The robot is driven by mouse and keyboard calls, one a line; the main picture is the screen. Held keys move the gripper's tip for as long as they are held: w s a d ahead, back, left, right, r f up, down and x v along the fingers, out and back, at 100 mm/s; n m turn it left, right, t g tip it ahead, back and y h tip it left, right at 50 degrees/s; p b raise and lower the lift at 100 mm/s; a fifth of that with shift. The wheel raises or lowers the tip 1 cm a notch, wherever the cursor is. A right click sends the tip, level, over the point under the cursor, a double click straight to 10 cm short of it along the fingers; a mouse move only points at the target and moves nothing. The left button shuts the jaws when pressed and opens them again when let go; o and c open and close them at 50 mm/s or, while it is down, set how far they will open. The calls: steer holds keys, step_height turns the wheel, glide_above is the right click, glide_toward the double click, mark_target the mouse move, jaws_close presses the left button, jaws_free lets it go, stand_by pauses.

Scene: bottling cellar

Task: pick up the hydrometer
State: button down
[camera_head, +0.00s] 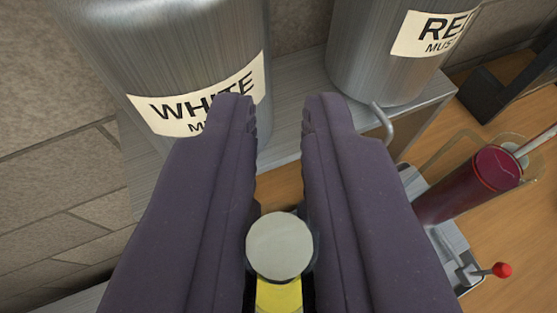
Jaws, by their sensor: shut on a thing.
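My gripper (279,100) points away from the camera, with its two dark purple fingers a little apart. Between them, close to the camera, is a round thing with a flat grey end (280,247), a dark collar and a yellow part below. My fingers are shut on this thing. I see it end-on, and its length is hidden, so I cannot tell whether it is the hydrometer. At the right, a dark red cylinder (470,187) has a thin pale rod at its upper end. I cannot tell whether that rod belongs to a hydrometer.
A steel tank labelled white (185,55) and another labelled red (390,45) stand on a grey ledge (290,145) ahead. A curved metal pipe (383,122) juts out near the second tank. A red-knobbed lever (501,270) is at the lower right. Bare wooden surface (520,220) shows there.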

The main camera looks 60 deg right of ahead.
step_height(320, 180, up, 22)
steer(key=p, duration=0.8)
steer(key=shift+p, duration=0.35)
steer(key=shift+f, duration=0.15)
steer(key=c, duration=1.7)
jaws_free()
jaws_close()
